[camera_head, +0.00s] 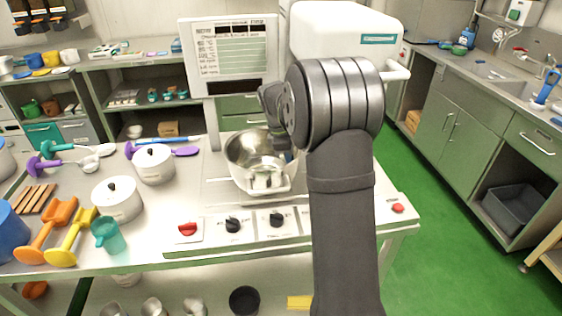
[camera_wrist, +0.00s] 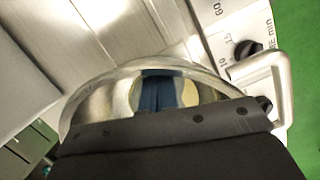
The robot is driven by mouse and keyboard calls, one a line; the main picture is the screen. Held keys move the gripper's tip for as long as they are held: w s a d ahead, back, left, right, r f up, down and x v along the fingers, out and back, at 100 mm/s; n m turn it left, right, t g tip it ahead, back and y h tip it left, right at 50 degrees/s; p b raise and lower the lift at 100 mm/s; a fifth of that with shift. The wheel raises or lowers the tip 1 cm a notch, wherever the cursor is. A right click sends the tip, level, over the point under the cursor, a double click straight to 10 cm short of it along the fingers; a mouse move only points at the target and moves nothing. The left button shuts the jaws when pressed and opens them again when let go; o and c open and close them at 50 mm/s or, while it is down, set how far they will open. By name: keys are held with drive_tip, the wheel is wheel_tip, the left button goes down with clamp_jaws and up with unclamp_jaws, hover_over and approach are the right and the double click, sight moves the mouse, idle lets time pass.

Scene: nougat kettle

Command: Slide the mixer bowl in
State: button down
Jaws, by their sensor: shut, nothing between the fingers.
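The mixer bowl (camera_head: 250,150) is a shiny steel bowl on the metal worktop, in front of the white mixer (camera_head: 345,32). It stands upright, with a bracket-like handle (camera_head: 264,184) at its front. The wrist view shows the bowl's rim (camera_wrist: 85,100) close up and the handle (camera_wrist: 283,85) at the right. My gripper shows there as two dark blue fingers (camera_wrist: 167,92), shut with nothing between them, over the bowl's opening. I cannot tell whether they touch the bowl. In the head view my arm hides the mixer's lower part and most of the gripper.
Control knobs (camera_head: 233,224) line the worktop's front, with a red button (camera_head: 397,208) at the right. A display panel (camera_head: 232,55) rises behind the bowl.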

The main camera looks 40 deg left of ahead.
drive_tip(key=s+a+r, duration=0.3)
drive_tip(key=a+r, duration=0.2)
drive_tip(key=r, duration=0.6)
drive_tip(key=w+f+m+t+y, duration=0.1)
drive_tip(key=f+m, duration=0.3)
drive_tip(key=w+d+f+m+t+y, duration=0.1)
drive_tip(key=w+f+m+t, duration=0.1)
drive_tip(key=f+m, duration=0.2)
drive_tip(key=w+f+m+t+y, duration=0.1)
drive_tip(key=f+m+t, duration=0.1)
drive_tip(key=f+m, duration=0.2)
drive_tip(key=shift+w+d+m, duration=0.3)
drive_tip(key=shift+w+m, duration=0.1)
drive_tip(key=shift+m, duration=0.1)
drive_tip(key=shift+w+d+f, duration=0.15)
drive_tip(key=shift+w+d, duration=0.2)
drive_tip(key=shift+w, duration=0.35)
